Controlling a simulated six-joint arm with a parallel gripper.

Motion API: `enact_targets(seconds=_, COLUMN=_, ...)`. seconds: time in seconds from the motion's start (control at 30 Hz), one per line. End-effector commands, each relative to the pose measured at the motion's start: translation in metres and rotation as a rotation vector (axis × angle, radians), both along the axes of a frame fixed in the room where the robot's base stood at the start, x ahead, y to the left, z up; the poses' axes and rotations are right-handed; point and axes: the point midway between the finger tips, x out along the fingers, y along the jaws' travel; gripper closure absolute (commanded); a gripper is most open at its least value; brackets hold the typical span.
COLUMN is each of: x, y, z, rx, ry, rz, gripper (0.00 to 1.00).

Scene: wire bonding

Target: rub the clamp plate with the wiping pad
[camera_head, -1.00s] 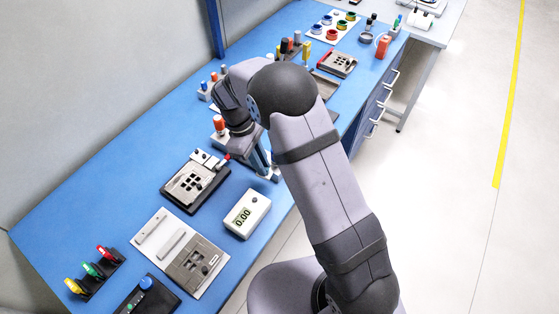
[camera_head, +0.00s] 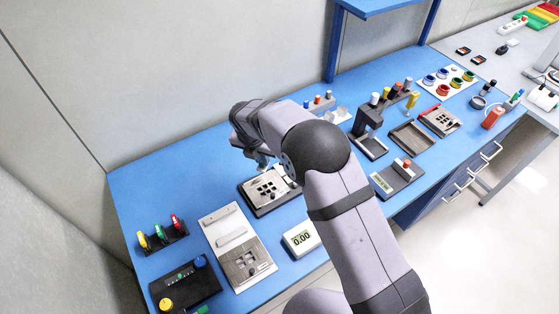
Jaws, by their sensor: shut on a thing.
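A silver plate with several square windows (camera_head: 268,188) lies on a black base and appears to be the clamp plate. My gripper (camera_head: 263,163) points down at the plate's far edge and is shut on a small piece, which I take to be the wiping pad. That piece is mostly hidden by the fingers and wrist. I cannot tell whether it touches the plate. My forearm covers the area to the right of the plate.
A white board (camera_head: 222,218) with another windowed plate (camera_head: 246,262) lies to the left. A 0.00 meter (camera_head: 301,239) stands in front. A coloured-handle rack (camera_head: 162,236) and black control box (camera_head: 184,286) are farther left. An empty tray (camera_head: 411,136) lies right.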

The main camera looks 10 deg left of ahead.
Motion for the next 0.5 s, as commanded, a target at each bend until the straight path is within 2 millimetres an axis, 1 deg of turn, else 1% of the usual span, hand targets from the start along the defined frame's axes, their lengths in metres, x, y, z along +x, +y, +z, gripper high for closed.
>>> enact_targets(seconds=0.1, x=-0.001, y=0.01, z=0.003, rx=-0.001, ry=0.0, rz=0.073, gripper=1.0)
enact_targets(seconds=0.2, x=-0.001, y=0.015, z=0.004, rx=0.0, ry=0.001, rz=0.105, gripper=1.0)
enact_targets(seconds=0.37, x=-0.002, y=0.016, z=0.003, rx=-0.001, ry=0.001, rz=0.119, gripper=1.0)
enact_targets(seconds=0.5, x=-0.002, y=0.016, z=-0.002, rx=-0.001, ry=0.001, rz=0.118, gripper=1.0)
